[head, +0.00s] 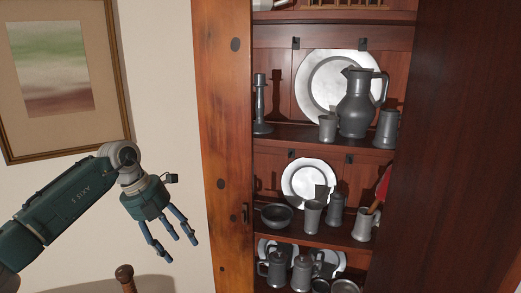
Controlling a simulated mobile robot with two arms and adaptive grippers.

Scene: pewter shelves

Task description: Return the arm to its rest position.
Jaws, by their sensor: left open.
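My left gripper (173,248) is in the lower left of the head view, in front of the pale wall. Its fingers point down and to the right, spread apart, with nothing between them. It is to the left of the wooden cupboard (228,150) and apart from it. My left arm comes in from the lower left edge. My right gripper is not in the picture.
Cupboard shelves hold a large plate (313,83), a pitcher (356,108), a candlestick (262,105), a bowl (276,216) and several mugs. A framed picture (124,90) hangs at left. A turned wooden post (125,275) stands below my gripper.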

